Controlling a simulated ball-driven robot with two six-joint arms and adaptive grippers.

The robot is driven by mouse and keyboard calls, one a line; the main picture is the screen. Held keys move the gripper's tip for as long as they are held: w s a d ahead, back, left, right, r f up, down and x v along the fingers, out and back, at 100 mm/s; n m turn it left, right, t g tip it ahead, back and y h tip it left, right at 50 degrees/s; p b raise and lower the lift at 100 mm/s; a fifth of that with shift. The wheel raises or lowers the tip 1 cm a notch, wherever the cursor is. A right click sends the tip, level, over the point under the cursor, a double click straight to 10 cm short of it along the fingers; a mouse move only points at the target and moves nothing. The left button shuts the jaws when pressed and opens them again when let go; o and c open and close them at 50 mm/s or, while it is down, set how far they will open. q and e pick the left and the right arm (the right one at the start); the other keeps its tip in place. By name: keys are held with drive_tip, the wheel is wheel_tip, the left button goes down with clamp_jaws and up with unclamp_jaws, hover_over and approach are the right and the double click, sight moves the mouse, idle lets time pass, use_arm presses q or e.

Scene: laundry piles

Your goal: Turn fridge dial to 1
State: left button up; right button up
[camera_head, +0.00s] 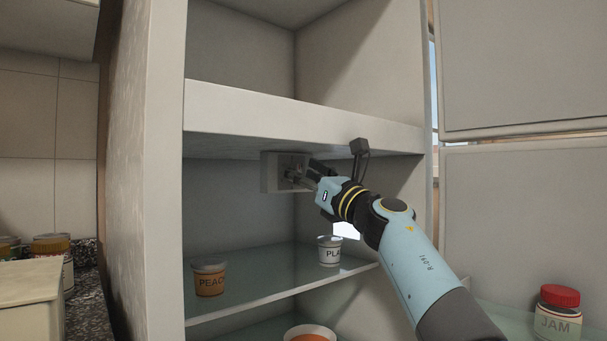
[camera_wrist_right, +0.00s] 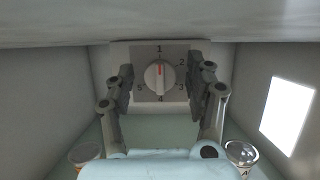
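The fridge dial shows in the right wrist view as a round pale knob (camera_wrist_right: 160,78) on a square grey plate with numbers around it. Its red mark points up at the 1. In the head view the dial's housing (camera_head: 271,172) sits under the freezer shelf, its face partly hidden by my right gripper (camera_head: 300,176). In the right wrist view the right gripper (camera_wrist_right: 161,80) is open, with one finger on each side of the knob and a visible gap to it on both sides. My left gripper is in neither view.
A peach cup (camera_head: 209,282) and a cup marked PLA (camera_head: 329,257) stand on the glass shelf below. An orange-filled bowl (camera_head: 310,334) is lower down. The open door (camera_head: 520,220) is at right, with a red-lidded jam jar (camera_head: 558,318).

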drive_tip(key=v, duration=1.2)
